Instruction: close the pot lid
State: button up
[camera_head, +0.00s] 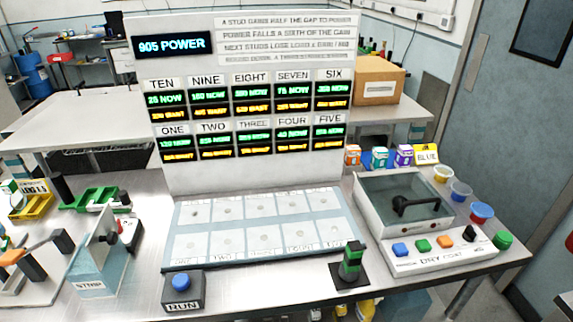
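No thing labelled as a pot shows. On the right, a white DRY COAT unit (440,262) has a dark see-through cover (385,190) with a black handle (412,204). The cover appears to lie over the box; I cannot tell whether it is fully shut. My gripper is not in view.
A panel (250,90) reading 905 POWER stands behind a numbered pad board (262,225). In front are a RUN button box (183,292) and a black-green stand (350,266). A STRIP unit (100,265) and trays are left. Small boxes (380,157) stand behind the unit.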

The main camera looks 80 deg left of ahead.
aim_at(104, 235)
jog(key=u, duration=0.65)
jog(key=k, duration=0.1)
jog(key=u, duration=3.3)
jog(key=i, duration=1)
jog(key=u, duration=0.3)
jog(key=k, duration=0.5)
jog(key=u, duration=0.65)
